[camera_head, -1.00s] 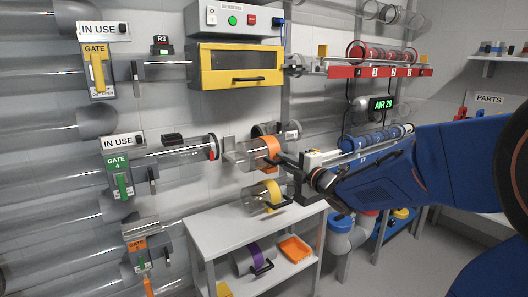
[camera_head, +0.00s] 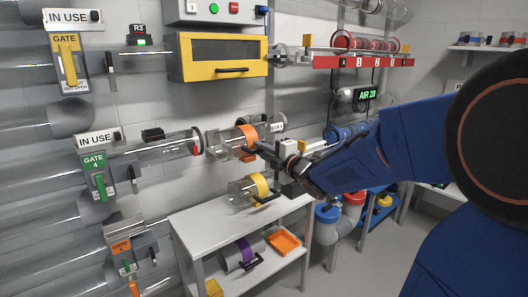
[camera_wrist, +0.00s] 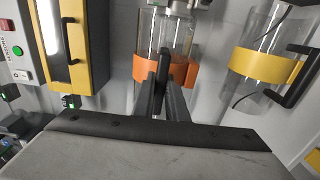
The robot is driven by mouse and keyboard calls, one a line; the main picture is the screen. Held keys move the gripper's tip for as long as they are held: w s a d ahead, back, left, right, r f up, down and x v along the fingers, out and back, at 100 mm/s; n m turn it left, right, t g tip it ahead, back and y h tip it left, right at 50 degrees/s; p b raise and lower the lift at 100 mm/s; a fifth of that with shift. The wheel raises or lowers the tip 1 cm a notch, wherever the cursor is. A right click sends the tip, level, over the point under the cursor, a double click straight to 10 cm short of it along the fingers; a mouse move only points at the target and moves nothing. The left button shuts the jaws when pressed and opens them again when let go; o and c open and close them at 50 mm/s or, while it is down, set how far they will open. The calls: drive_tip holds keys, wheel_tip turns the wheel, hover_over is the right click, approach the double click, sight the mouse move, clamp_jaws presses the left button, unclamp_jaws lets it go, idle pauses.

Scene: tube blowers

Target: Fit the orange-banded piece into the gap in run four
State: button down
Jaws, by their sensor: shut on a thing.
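The orange-banded piece is a short clear tube with an orange band (camera_head: 246,135) and a dark handle. My gripper (camera_head: 262,148) is shut on that handle and holds the piece level above the white table. In the wrist view the fingers (camera_wrist: 162,97) close on the handle in front of the orange band (camera_wrist: 182,74). Run four is the clear tube (camera_head: 168,151) right of the green GATE 4 sign (camera_head: 94,162); it ends in a red ring (camera_head: 196,142). The piece's left end is close to that ring. Whether they touch, and the gap's far side, I cannot tell.
A yellow-framed box (camera_head: 220,57) hangs above. Red (camera_head: 345,62) and blue racks are to the right.

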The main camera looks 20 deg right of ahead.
drive_tip(key=f+x, duration=0.3)
drive_tip(key=x, duration=1.5)
drive_tip(key=shift+w, duration=0.45)
idle(0.7)
drive_tip(key=shift+a+f, duration=0.15)
idle(0.8)
drive_tip(key=c, duration=1.7)
unclamp_jaws()
drive_tip(key=shift+f, duration=0.1)
drive_tip(key=v, duration=1.7)
drive_tip(key=shift+s, duration=0.25)
